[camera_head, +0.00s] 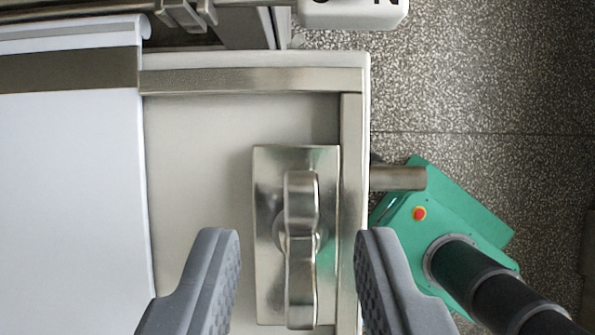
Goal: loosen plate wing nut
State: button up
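The wing nut (301,250) is a shiny metal piece with two wings, lying lengthwise up and down the picture. It sits on a rectangular metal plate (267,175) at the right side of a framed tray. My gripper (296,240) is open, with one grey finger to the left of the wing nut and one to the right. Both fingers show a gap from the wing nut. How high the fingertips are above the plate I cannot tell. The lower end of the nut lies between the fingers.
A metal rim (250,80) frames the tray. A white sheet (70,200) covers the left side. A green unit (460,215) with a red button and a black hose stands at right, beside a metal stub (398,178). Speckled floor (480,80) is clear at upper right.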

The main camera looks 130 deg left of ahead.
aim_at(301, 245)
jog(key=shift+x, duration=1.15)
